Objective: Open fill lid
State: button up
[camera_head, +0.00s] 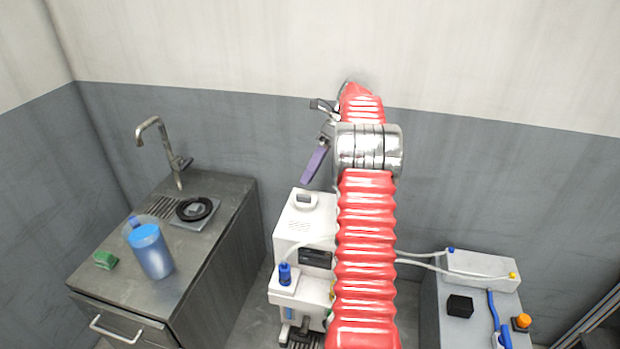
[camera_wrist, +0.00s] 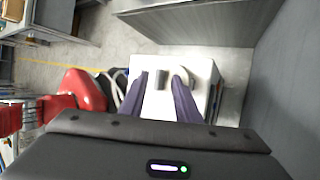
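A white machine (camera_head: 306,227) stands on the floor in the middle of the head view, partly hidden by my red arm. On its top is a small raised lid with a handle (camera_head: 303,201), which looks closed. My gripper (camera_head: 313,168) is above and behind the machine's top, with a purple finger pointing down toward it. In the wrist view, the two purple fingers of my gripper (camera_wrist: 160,78) are apart with nothing held between them. The machine's white top (camera_wrist: 205,75) lies below them. A dark patch shows between the fingertips; I cannot tell what it is.
A metal sink counter (camera_head: 217,247) on the left holds a blue container (camera_head: 150,251), a green sponge (camera_head: 106,260) and a tap (camera_head: 162,150). A grey unit (camera_head: 430,312) with a white box (camera_head: 480,268) and hoses stands right. A grey wall (camera_head: 500,180) is close behind.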

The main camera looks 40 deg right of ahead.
notch_tip(320, 180, up, 9)
jog(key=shift+f, duration=0.2)
dwell(0.7)
notch_tip(320, 180, down, 7)
jog(key=d+n+h, duration=0.1)
jog(key=d+n, duration=0.1)
jog(key=n, duration=0.4)
jog(key=a+n, duration=0.1)
jog(key=a+n+h, duration=0.1)
jog(key=a+n, duration=0.1)
jog(key=a+n+h, duration=0.1)
jog(key=n, duration=0.1)
jog(key=shift+s+a+f, duration=0.35)
jog(key=shift+s+a, duration=0.05)
jog(key=s+a+r+n+t+h, duration=0.1)
jog(key=s+a+n, duration=0.5)
jog(key=a, duration=0.6)
jog(key=s+a+r+n+t+h, duration=0.2)
jog(key=s+a+n, duration=0.5)
jog(key=a, duration=0.5)
jog(key=s+a+r+n+t+h, duration=0.1)
jog(key=s+a+r+n, duration=0.3)
jog(key=a, duration=0.8)
jog(key=shift+s+n+t+h, duration=0.3)
jog(key=shift+s+n+t, duration=0.2)
jog(key=shift+s+n, duration=0.95)
